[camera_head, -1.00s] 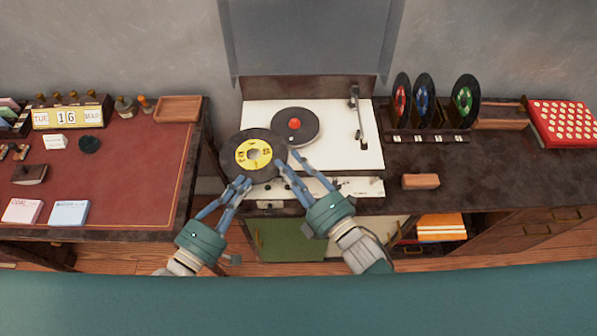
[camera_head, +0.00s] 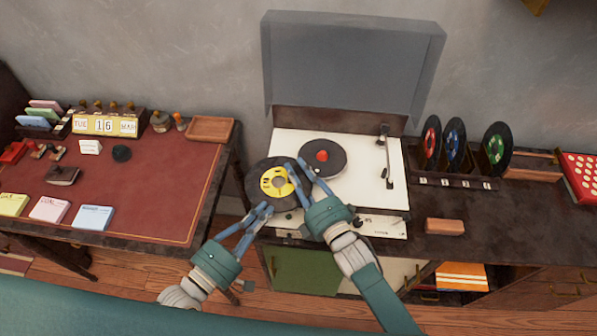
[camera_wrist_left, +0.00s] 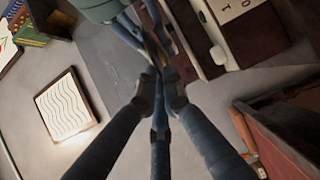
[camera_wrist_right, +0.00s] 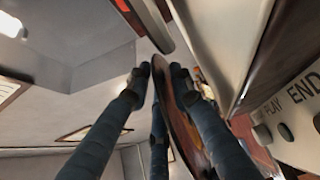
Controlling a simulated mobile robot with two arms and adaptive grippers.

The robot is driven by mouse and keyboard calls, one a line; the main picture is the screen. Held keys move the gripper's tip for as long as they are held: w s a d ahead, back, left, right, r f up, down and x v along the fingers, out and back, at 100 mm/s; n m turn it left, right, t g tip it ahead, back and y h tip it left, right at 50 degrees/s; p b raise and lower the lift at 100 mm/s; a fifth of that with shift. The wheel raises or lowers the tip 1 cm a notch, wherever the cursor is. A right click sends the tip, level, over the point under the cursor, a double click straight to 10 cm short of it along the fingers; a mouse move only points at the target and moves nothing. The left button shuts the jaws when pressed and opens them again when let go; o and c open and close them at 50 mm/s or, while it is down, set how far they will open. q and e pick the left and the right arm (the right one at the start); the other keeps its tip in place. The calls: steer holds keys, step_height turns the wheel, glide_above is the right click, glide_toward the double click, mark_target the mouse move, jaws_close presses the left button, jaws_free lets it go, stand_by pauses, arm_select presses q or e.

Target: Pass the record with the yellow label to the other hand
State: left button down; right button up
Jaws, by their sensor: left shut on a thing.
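The black record with the yellow label (camera_head: 265,193) is held in the air in front of the turntable, its label facing the head camera. My left gripper (camera_head: 266,210) is shut on the lower edge of the record. My right gripper (camera_head: 296,168) is at the record's right side, with its fingers at the rim and near the label. In the right wrist view the record (camera_wrist_right: 178,115) shows edge-on between the right fingers (camera_wrist_right: 160,78); whether they press on it is unclear. In the left wrist view the left fingertips (camera_wrist_left: 161,88) are close together and the record is hard to make out.
The turntable (camera_head: 285,145) has its lid (camera_head: 350,65) raised and a platter with a red centre. A rack (camera_head: 450,182) with three records stands at right, and a brown block (camera_head: 445,226) lies before it. A red-topped desk (camera_head: 150,200) is at left.

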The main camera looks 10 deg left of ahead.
jaws_close()
arm_select(q)
steer(key=c, duration=1.8)
jaws_free()
